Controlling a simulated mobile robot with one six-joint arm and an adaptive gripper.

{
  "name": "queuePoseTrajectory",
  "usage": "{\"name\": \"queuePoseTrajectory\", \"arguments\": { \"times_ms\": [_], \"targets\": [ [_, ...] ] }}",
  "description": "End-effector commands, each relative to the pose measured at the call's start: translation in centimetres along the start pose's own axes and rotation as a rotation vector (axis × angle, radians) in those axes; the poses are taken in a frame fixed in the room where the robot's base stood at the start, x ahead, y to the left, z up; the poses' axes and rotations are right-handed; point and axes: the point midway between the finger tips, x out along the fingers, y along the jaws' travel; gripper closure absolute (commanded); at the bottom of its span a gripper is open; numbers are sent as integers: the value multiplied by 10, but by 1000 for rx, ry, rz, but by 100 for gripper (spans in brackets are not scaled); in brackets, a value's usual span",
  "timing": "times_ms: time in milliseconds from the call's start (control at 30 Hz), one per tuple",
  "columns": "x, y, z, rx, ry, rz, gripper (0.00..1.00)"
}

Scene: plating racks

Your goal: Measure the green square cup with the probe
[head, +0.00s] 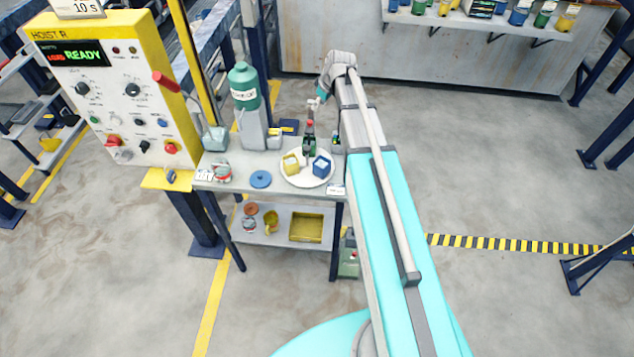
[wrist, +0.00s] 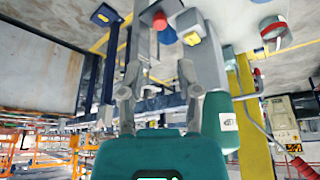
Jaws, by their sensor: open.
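The green square cup (head: 309,153) appears as a small green patch at the back of the white round plate (head: 304,180), partly hidden by a slim dark object with a red top (head: 309,126). That object stands upright and may be the probe; I cannot tell whether it is in or behind the cup. My gripper (head: 314,104) is just above its red top. In the wrist view my gripper (wrist: 158,82) has its two grey fingers spread, with nothing between the tips. A yellow cup (head: 291,164) and a blue cup (head: 321,166) stand on the plate.
A teal canister (head: 244,88) and grey housing (head: 253,130) stand left of my gripper. A blue lid (head: 260,180) and a red-and-white jar (head: 222,173) lie on the bench. The hoist panel (head: 107,95) is further left. Open floor (head: 500,170) lies right.

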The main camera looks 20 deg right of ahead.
Motion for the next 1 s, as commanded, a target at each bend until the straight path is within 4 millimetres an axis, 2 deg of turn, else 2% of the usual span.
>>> {"name": "queuePoseTrajectory", "arguments": {
  "times_ms": [33,300,400,1000],
  "targets": [
    [-8,0,-1,0,0,0,56],
    [-26,0,0,1,0,0,56],
    [-17,-11,9,19,-15,-4,56],
    [0,-73,57,164,-122,-7,56]
  ]
}}
